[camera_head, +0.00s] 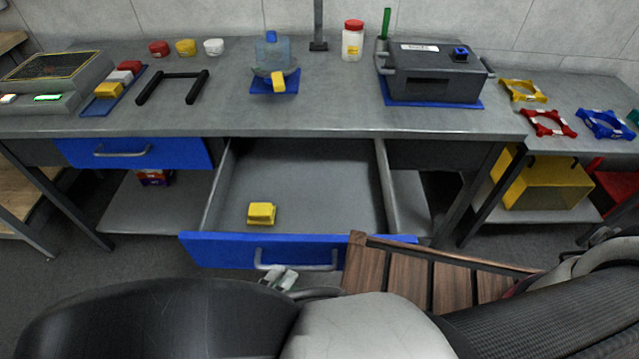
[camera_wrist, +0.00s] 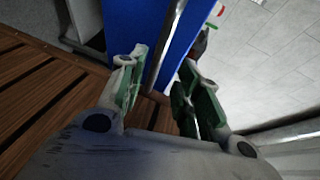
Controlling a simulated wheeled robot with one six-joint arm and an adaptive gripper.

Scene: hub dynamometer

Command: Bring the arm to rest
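My gripper (camera_head: 279,278) is just in front of the blue front of the pulled-out drawer (camera_head: 215,250), close below its grey handle (camera_head: 300,266). In the wrist view, my gripper (camera_wrist: 163,62) has its two green-padded fingers spread apart. Nothing is held between the pads. My arm reaches in from the lower right of the head view. A yellow block (camera_head: 262,213) lies inside the open drawer.
A slatted wooden surface (camera_head: 405,278) is close right of my gripper. The workbench (camera_head: 330,105) above carries a dark grey box (camera_head: 435,78), a red-lidded jar (camera_head: 352,42) and several small parts. A second blue drawer (camera_head: 150,153) at left is shut. A yellow bin (camera_head: 545,183) stands lower right.

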